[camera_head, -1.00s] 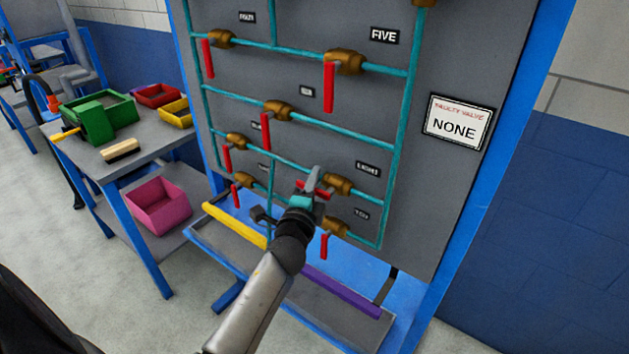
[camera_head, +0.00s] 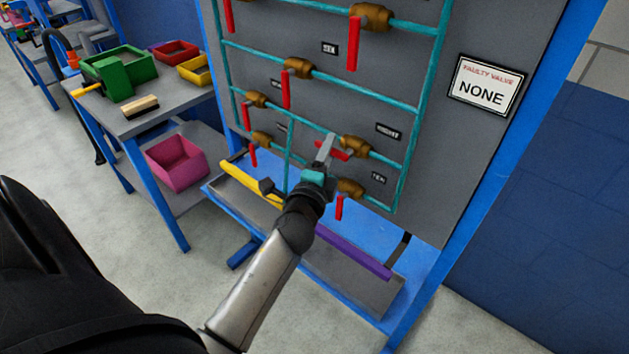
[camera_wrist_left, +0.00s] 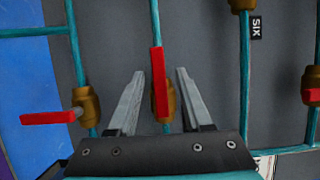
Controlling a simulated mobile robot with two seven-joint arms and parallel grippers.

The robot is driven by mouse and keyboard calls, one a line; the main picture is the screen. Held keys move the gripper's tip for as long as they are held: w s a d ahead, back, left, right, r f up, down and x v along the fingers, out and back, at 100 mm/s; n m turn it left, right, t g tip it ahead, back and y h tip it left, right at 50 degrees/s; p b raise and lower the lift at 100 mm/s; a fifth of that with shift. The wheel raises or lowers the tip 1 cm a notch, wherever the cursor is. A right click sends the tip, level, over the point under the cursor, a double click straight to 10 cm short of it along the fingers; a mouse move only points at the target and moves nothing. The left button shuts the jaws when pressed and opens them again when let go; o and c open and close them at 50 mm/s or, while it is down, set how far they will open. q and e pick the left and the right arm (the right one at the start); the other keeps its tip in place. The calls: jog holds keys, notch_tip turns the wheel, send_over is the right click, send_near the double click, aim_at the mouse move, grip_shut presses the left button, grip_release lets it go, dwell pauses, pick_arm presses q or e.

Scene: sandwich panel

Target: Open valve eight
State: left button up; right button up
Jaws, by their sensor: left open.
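Valve eight (camera_head: 356,147) is a brass body on a teal pipe, low on the grey panel, beside the label EIGHT (camera_head: 388,131). Its red handle (camera_head: 345,155) lies roughly along the pipe and is partly hidden by my gripper. My left gripper (camera_head: 326,146) is at this handle. In the left wrist view the open fingers (camera_wrist_left: 160,72) stand on either side of the red handle (camera_wrist_left: 158,62), with a visible gap on both sides. The brass body (camera_wrist_left: 170,100) shows behind the handle. My right gripper is not in view.
Valve ten (camera_head: 351,188) is just below, its red handle (camera_head: 339,208) hanging down. Other valves with hanging red handles are above and left. A yellow bar (camera_head: 250,184) and a purple bar (camera_head: 352,252) lie below the panel. A table with bins (camera_head: 178,162) stands left.

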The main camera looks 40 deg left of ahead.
pick_arm(q)
jog(key=b+v, duration=0.1)
jog(key=v, duration=1)
jog(key=s+d+f+n+g+h, duration=0.2)
jog(key=s+d+f+g, duration=0.1)
jog(key=f, duration=0.8)
jog(key=s+d+f+n+g+h, duration=0.1)
jog(key=s+d+f+n+g, duration=0.15)
jog(key=f, duration=0.75)
jog(key=s+d+f+n+g+h, duration=0.1)
jog(key=s+d+f+g+h, duration=0.15)
jog(key=f, duration=0.85)
jog(key=s+f+n+g, duration=0.3)
jog(key=s+f, duration=0.5)
jog(key=s, duration=0.5)
jog(key=s+f+n+g, duration=0.3)
jog(key=s+f+g, duration=0.2)
jog(key=s+f, duration=0.4)
jog(key=s, duration=0.4)
jog(key=shift+s+a+n+b, duration=0.15)
jog(key=shift+s+n+b, duration=0.1)
jog(key=shift+n+b, duration=0.1)
jog(key=shift+s, duration=0.1)
